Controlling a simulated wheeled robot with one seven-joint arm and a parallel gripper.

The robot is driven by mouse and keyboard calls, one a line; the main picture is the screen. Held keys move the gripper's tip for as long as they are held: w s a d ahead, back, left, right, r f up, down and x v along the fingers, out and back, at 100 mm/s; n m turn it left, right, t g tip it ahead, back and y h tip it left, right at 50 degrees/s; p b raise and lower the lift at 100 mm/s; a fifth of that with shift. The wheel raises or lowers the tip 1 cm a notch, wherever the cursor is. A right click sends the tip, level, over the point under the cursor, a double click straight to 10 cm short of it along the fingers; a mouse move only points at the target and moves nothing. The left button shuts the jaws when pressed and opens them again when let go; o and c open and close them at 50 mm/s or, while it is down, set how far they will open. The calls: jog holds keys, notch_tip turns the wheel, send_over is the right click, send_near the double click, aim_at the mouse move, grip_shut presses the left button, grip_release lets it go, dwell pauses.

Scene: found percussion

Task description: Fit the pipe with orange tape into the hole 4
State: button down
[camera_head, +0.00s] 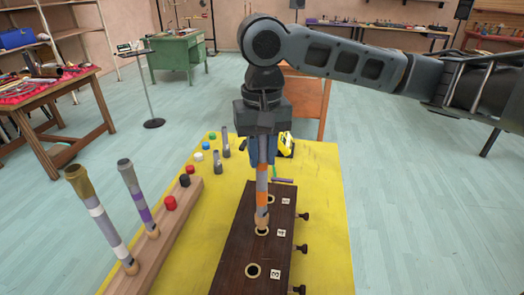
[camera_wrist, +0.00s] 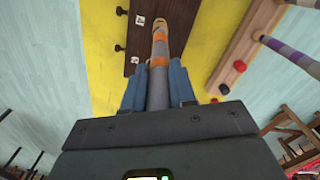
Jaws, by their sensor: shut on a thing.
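My gripper (camera_head: 263,158) is shut on the grey pipe with orange tape (camera_head: 262,200), which hangs upright below it. In the wrist view, the blue fingers of my gripper (camera_wrist: 157,80) are on both sides of the pipe (camera_wrist: 159,48). The pipe's tan lower end is right at the ringed hole 4 (camera_head: 262,232) in the dark brown board (camera_head: 232,252); I cannot tell whether its tip is inside. The tag "4" (camera_head: 281,233) is beside that hole. Hole 3 (camera_head: 253,271) is nearer, and another ringed hole (camera_head: 270,199) is farther back.
A wooden rail (camera_head: 163,243) at left holds a white-taped pipe (camera_head: 97,215) and a purple-taped pipe (camera_head: 140,202). Red and black knobs are on it. Short grey tubes (camera_head: 226,142) and a yellow object (camera_head: 286,145) stand farther back. Dark knobs (camera_head: 302,249) stick out from the board's right side.

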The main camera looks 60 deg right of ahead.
aim_at(262, 165)
jog(key=shift+f+b, duration=0.75)
jog(key=shift+f, duration=0.8)
jog(key=c, duration=0.8)
grip_release()
jog(key=shift+c, duration=0.2)
jog(key=shift+r, duration=0.1)
jog(key=shift+r, duration=3.85)
